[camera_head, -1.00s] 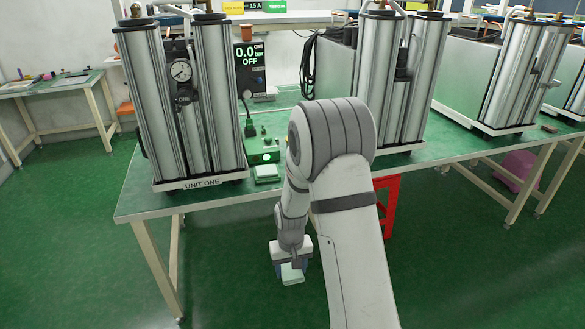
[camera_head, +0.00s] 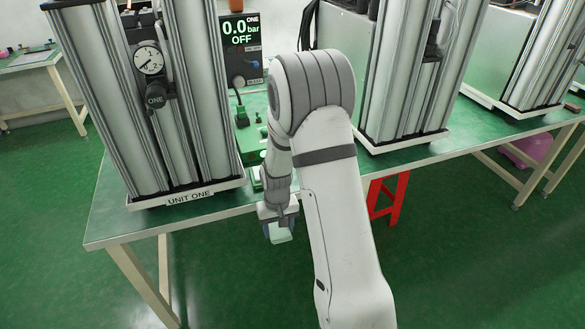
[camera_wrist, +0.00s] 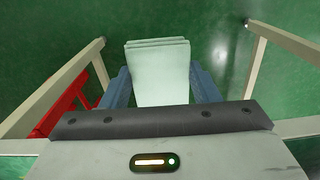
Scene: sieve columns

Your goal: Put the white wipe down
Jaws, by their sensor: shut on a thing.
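The white wipe (camera_wrist: 158,75) is a folded, layered pad that looks pale green-white in the wrist view. My gripper (camera_wrist: 160,92) is shut on it, with a blue finger on either side. In the head view my gripper (camera_head: 277,226) hangs down just in front of the green table's (camera_head: 225,204) near edge. The wipe (camera_head: 280,237) shows below it. The wrist view shows floor and table legs beyond the wipe, so it is held in the air. My arm hides part of the table edge and what lies behind it.
The UNIT ONE column stand (camera_head: 188,196) stands on the table at left, with a gauge (camera_head: 148,60). A second column unit (camera_head: 398,75) stands right of my arm. A red stool (camera_head: 388,196) is under the table. A strip of tabletop before UNIT ONE is bare.

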